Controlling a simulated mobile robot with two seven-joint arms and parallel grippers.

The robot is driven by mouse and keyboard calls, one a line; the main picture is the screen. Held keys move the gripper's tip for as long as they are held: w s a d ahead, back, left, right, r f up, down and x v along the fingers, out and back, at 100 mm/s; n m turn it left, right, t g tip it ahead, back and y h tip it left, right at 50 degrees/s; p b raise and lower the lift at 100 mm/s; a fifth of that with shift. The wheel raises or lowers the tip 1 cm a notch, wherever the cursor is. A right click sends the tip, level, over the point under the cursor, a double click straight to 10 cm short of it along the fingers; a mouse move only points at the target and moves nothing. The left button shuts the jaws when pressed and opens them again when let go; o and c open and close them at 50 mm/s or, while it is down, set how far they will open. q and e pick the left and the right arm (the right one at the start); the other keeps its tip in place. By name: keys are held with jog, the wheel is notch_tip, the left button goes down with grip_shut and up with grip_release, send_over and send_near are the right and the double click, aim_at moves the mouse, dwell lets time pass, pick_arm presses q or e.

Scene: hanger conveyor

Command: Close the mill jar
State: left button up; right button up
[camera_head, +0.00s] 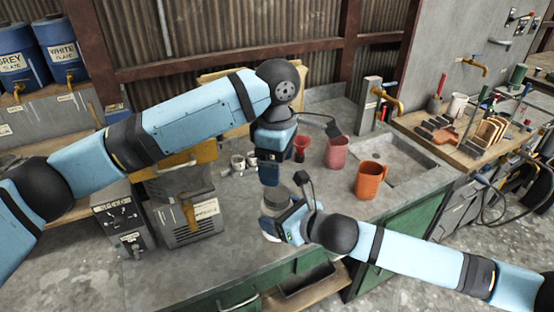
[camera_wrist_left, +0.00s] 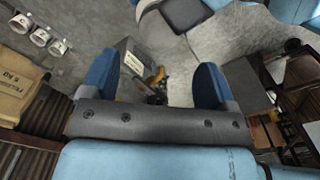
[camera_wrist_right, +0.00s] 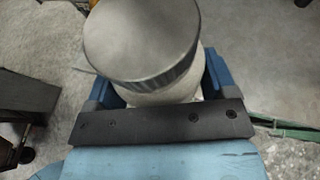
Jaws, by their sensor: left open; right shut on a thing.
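The mill jar, a pale jar (camera_wrist_right: 160,95) with a wide grey metal lid (camera_wrist_right: 142,38) on top, stands upright between my right gripper's fingers in the right wrist view. In the head view, the lid (camera_head: 279,196) shows just below my left gripper, and most of the jar is hidden. My right gripper (camera_head: 268,218) is shut on the jar from the right, over the bench. My left gripper (camera_head: 268,178) points down above the lid. Its fingers (camera_wrist_left: 155,78) are apart with nothing held between them in the left wrist view. How tight the lid sits, I cannot tell.
Red (camera_head: 336,152) and orange (camera_head: 370,180) jugs stand on the bench to the right, by a sink (camera_head: 400,160). Small white cups (camera_head: 238,162) stand behind. A grey machine (camera_head: 185,210) and a control box (camera_head: 118,215) stand left. The front right bench is partly covered by my arm.

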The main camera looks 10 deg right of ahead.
aim_at(277, 192)
pick_arm(q)
notch_tip(277, 192, down, 8)
jog(key=shift+r, duration=0.15)
dwell(0.3)
jog(key=c, duration=0.9)
jog(key=m, duration=0.6)
jog(key=shift+m, duration=0.3)
jog(key=o, duration=1)
